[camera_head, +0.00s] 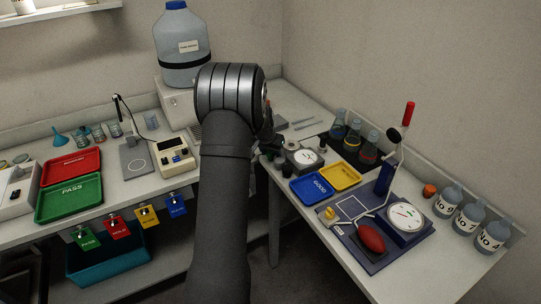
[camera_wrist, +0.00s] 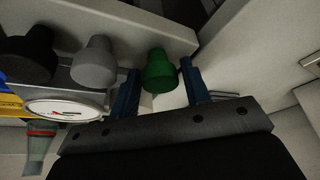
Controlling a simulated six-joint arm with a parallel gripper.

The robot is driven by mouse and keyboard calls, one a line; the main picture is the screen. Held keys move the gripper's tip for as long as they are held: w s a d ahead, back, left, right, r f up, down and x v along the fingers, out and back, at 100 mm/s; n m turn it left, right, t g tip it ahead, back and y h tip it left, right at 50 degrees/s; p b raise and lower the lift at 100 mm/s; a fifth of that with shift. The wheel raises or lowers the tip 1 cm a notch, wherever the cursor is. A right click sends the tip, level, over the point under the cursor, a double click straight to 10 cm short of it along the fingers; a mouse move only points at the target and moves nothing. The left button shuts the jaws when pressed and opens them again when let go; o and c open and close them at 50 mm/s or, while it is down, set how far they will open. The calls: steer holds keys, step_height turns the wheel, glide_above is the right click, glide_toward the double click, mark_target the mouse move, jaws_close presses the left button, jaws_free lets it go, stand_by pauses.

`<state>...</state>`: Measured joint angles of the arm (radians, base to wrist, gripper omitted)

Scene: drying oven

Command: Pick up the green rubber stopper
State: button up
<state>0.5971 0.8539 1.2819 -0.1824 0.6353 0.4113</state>
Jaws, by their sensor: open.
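The green rubber stopper (camera_wrist: 160,73) shows in the wrist view, with its wide end towards the camera's lower side. My gripper (camera_wrist: 161,66) is open, with one blue finger on each side of the stopper. The stopper appears between the fingertips, with a narrow gap to each; I cannot tell whether it is fully within their depth. Nothing is held. In the head view my arm hides most of the gripper, and I cannot make out the green stopper clearly there.
A grey stopper (camera_wrist: 95,64) and a black stopper (camera_wrist: 28,57) stand in a row left of the green one. A round dial (camera_wrist: 66,107) is close by. In the head view, blue (camera_head: 311,187) and yellow trays (camera_head: 340,176) and several flasks (camera_head: 352,136) are to the right.

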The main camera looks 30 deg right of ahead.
steer(key=shift+c, duration=0.4)
steer(key=c, duration=0.6)
steer(key=shift+c, duration=0.2)
steer(key=shift+r, duration=0.45)
steer(key=r, duration=0.4)
steer(key=shift+s+d, duration=0.25)
steer(key=shift+s, duration=0.05)
steer(key=s+d+r, duration=0.4)
steer(key=s+r, duration=0.5)
steer(key=s, duration=0.1)
steer(key=shift+d+r, duration=0.15)
steer(key=shift+r, duration=0.15)
